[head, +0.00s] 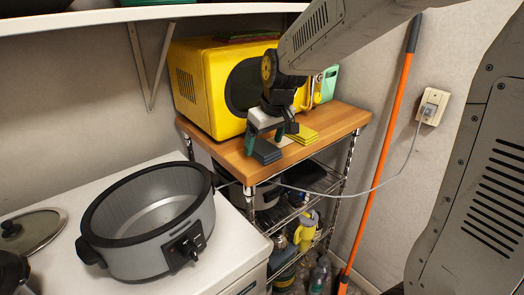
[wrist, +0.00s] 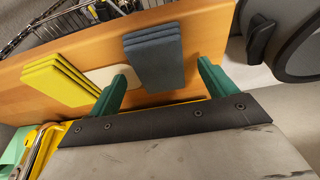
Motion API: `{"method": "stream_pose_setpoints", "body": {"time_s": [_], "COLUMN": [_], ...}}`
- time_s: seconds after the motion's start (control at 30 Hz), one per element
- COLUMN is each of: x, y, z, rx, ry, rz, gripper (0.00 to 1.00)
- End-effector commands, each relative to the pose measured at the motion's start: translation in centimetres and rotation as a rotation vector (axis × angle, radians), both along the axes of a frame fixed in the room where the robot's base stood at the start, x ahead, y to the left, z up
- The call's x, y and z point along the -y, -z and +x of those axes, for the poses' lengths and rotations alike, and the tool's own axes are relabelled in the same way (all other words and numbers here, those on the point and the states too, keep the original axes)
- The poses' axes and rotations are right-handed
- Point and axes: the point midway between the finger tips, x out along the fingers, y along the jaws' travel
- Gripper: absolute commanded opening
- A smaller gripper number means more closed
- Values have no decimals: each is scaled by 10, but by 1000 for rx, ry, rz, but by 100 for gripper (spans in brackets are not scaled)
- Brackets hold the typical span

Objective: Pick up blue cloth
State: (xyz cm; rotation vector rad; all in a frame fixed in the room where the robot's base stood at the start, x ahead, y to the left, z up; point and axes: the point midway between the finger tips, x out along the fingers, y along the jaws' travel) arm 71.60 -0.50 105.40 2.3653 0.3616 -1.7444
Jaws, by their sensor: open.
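The blue cloth (head: 266,152) is a dark grey-blue folded stack near the front edge of the wooden shelf top, left of a yellow folded stack (head: 302,134). It also shows in the wrist view (wrist: 155,52), right of the yellow stack (wrist: 62,80). My gripper (head: 265,139) is open, with green fingers, pointing down over the blue cloth. In the wrist view the fingers (wrist: 162,70) lie to either side of the cloth's near end. Nothing is held. I cannot tell whether the fingers touch the cloth.
A pale flat item (wrist: 105,76) lies between the two stacks, beside the left finger. The yellow microwave (head: 215,88) stands behind on the wooden top (head: 235,157). A grey slow cooker (head: 150,222) sits on the white washer at left. An orange pole (head: 385,150) leans at right.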

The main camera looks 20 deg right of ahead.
Motion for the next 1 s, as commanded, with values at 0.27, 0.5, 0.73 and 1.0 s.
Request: {"method": "stream_pose_setpoints", "body": {"time_s": [0.27, 0.5, 0.73, 1.0], "x": [-1, -1, -1, -1], "y": [9, 9, 12, 14], "z": [3, 2, 2, 2], "rx": [1, 0, 0, 0], "ry": [0, 0, 0, -1], "rz": [-1, -1, 0, 0], "gripper": [84, 84, 84, 84]}}
